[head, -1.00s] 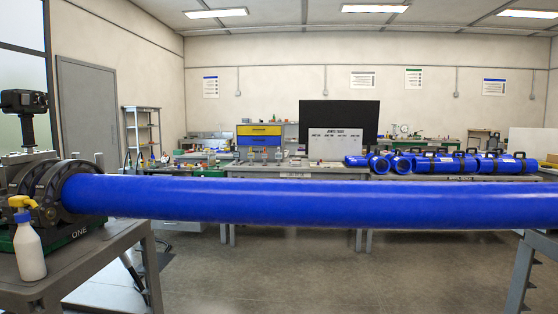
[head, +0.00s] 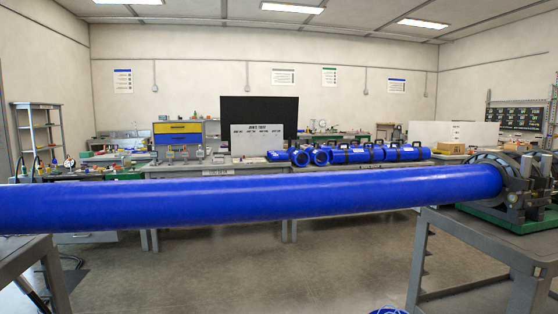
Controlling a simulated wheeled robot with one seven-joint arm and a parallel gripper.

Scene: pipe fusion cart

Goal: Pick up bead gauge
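I cannot make out a bead gauge in the head view; small items on the far benches are too small to tell apart. A long blue pipe (head: 250,202) runs across the whole near view. Its right end sits in a dark ring clamp (head: 512,185) on a grey cart (head: 465,235). Its left part passes over another grey cart (head: 22,252), cut off by the picture edge. My gripper and arm are not in view.
Beyond the pipe, a long bench (head: 215,171) holds blue and yellow drawers (head: 178,133), a black panel (head: 258,112) and several blue pipe pieces (head: 365,154). A shelf rack (head: 40,130) stands at far left.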

